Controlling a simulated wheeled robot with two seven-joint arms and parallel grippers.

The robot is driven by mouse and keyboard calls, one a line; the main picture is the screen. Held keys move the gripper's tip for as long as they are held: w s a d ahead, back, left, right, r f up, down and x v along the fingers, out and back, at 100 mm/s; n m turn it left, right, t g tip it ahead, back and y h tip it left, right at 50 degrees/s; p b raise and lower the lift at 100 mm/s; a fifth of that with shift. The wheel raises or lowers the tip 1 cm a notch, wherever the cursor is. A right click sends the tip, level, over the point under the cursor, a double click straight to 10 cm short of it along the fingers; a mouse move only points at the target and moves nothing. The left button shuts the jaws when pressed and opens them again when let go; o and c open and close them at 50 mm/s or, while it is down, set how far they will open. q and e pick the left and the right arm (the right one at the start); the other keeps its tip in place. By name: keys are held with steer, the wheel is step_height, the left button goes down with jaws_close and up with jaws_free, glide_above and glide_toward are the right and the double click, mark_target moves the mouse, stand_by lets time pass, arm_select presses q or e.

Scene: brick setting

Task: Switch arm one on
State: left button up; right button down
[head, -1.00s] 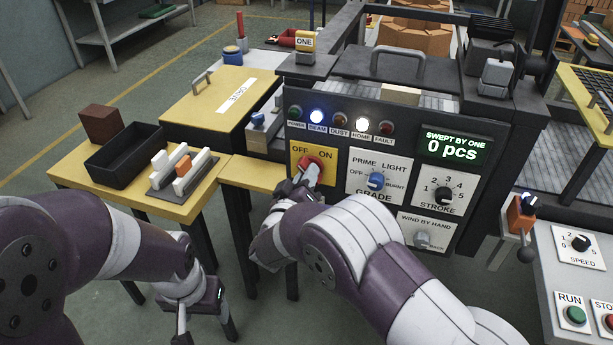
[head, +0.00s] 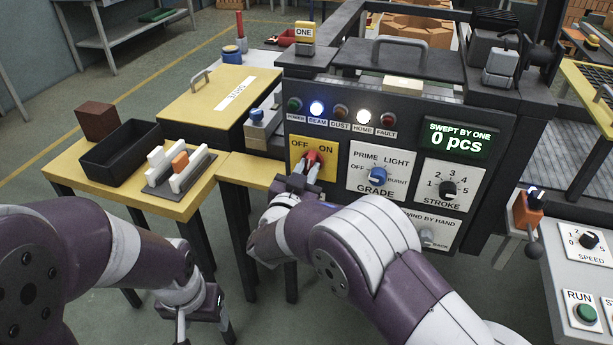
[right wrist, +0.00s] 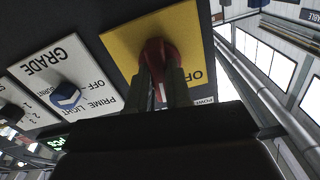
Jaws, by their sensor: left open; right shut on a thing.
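The red switch knob (head: 314,156) sits on a yellow OFF/ON plate (head: 298,146) at the left of the black panel (head: 400,146). My right gripper (head: 312,168) is shut on this knob, with one finger on each side. The right wrist view also shows the red knob (right wrist: 155,52) between the fingers (right wrist: 161,85) on the yellow plate (right wrist: 122,45). I cannot tell clearly whether the knob points to OFF or ON. The POWER lamp (head: 294,104) looks dark green. The BEAM (head: 317,108) and HOME lamps (head: 363,117) are lit. My left gripper (head: 195,325) is open, low, partly hidden.
Beside the plate is a blue GRADE knob (head: 378,175), then a black STROKE knob (head: 448,188). The display (head: 458,138) reads 0 pcs. A yellow side table (head: 185,207) with a black tray (head: 120,160) stands left. A console with a RUN button (head: 586,313) stands right.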

steer(key=m+b, duration=0.3)
steer(key=m, duration=0.1)
steer(key=shift+f+m, duration=0.1)
steer(key=shift+m, duration=0.2)
steer(key=shift+m+b, duration=1)
steer(key=shift+m, duration=0.4)
steer(key=shift+r, duration=0.25)
steer(key=c, duration=1)
jaws_free()
steer(key=shift+c, duration=0.2)
steer(key=shift+w+f, duration=0.1)
steer(key=shift+f, duration=0.05)
steer(key=p+v, duration=0.1)
steer(key=v, duration=1.1)
steer(key=shift+s, duration=0.4)
